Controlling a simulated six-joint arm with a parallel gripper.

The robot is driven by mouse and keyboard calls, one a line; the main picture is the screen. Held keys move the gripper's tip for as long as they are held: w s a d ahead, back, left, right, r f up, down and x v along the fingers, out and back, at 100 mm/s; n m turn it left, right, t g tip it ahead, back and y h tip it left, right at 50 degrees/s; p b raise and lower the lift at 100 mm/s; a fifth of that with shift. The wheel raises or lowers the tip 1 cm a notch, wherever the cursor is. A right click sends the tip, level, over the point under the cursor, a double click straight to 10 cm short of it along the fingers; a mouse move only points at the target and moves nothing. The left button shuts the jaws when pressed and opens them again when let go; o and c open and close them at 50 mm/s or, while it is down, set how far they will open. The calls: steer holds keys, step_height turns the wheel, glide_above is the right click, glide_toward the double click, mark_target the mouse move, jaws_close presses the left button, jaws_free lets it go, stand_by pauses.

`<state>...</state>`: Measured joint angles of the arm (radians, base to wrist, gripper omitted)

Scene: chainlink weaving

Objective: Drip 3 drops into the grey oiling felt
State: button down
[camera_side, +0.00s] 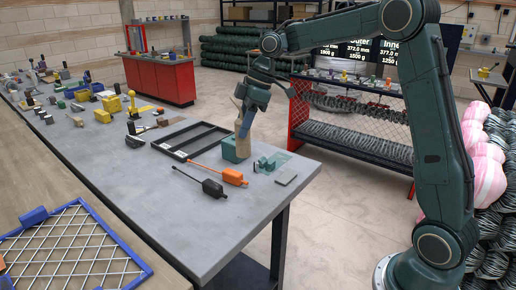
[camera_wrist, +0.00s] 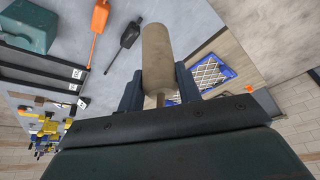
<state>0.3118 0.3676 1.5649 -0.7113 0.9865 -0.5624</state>
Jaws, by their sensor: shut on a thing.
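My gripper (camera_side: 247,114) is shut on a tan cylinder (camera_wrist: 157,58), which sits between its jaws in the wrist view. In the side view the tan piece (camera_side: 242,122) points down beside the green block (camera_side: 230,149); I cannot tell whether they touch. An orange bottle with a long thin spout (camera_side: 234,177) and a black one (camera_side: 212,188) lie on the bench. Both also show in the wrist view, orange (camera_wrist: 99,18) and black (camera_wrist: 130,35). A flat grey square pad (camera_side: 286,178) lies near the bench's right corner; I cannot tell if it is the felt. No drops are visible.
A black rectangular frame (camera_side: 172,150) lies left of the green block. Small green parts (camera_side: 268,163) sit beside the grey pad. A blue-framed mesh (camera_side: 72,205) is at the lower left. Yellow and other small parts (camera_side: 104,116) crowd the bench's far end. The front of the bench is clear.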

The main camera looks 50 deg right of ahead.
steer(key=d+f+m+t+h, duration=0.2)
steer(key=d+f+m+h, duration=0.2)
steer(key=d+f+m, duration=0.8)
steer(key=shift+w+d+f+m, duration=0.25)
steer(key=shift+f+m, duration=0.2)
steer(key=shift+m, duration=3.45)
steer(key=shift+f, duration=0.1)
steer(key=f+t+y, duration=0.1)
steer(key=y, duration=0.1)
steer(key=f+t+y, duration=0.1)
steer(key=f, duration=0.1)
steer(key=f+m+t+y, duration=0.1)
steer(key=y, duration=0.1)
steer(key=shift+w+a+f+y, duration=0.15)
steer(key=shift+a+f+y, duration=0.15)
steer(key=shift+a, duration=0.1)
steer(key=shift+t, duration=0.3)
steer(key=shift+f, duration=0.2)
steer(key=shift+d+r+m+t+y, duration=0.15)
steer(key=shift+r+m+t+y, duration=0.1)
steer(key=shift+r+t+y, duration=0.35)
steer(key=shift+d+r+m+t+y, duration=0.1)
steer(key=shift+r+m+t+y, duration=0.2)
steer(key=shift+r+y, duration=0.5)
